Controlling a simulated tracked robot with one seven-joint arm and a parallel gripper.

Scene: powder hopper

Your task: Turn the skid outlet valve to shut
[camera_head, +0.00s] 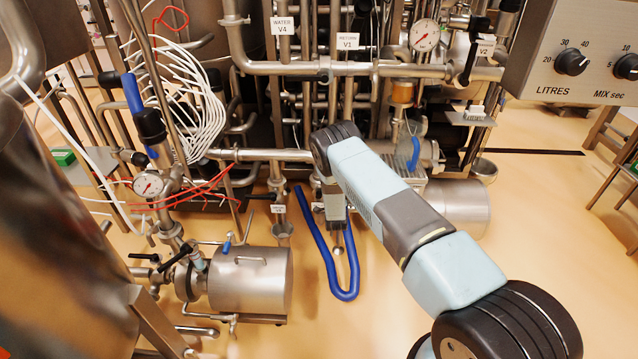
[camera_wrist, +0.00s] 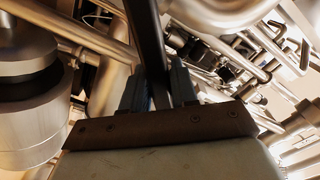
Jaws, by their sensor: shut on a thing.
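In the wrist view my gripper (camera_wrist: 158,84) has its two dark fingers closed on the sides of a long black valve handle (camera_wrist: 149,38). The handle runs from between the fingers up to the top edge of the picture. The valve body under the handle cannot be made out. In the head view my arm reaches over to the pipework, and its wrist hangs down at the middle; the fingers and the held handle are too small or hidden to tell there. The tag that names the skid outlet valve cannot be read.
Pipes fill the wrist view on both sides, with a large steel cylinder (camera_wrist: 28,95) close at left. In the head view a blue hose (camera_head: 330,268) loops on the floor, beside a steel motor (camera_head: 250,282). A control box (camera_head: 580,50) stands at upper right. Open floor lies at right.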

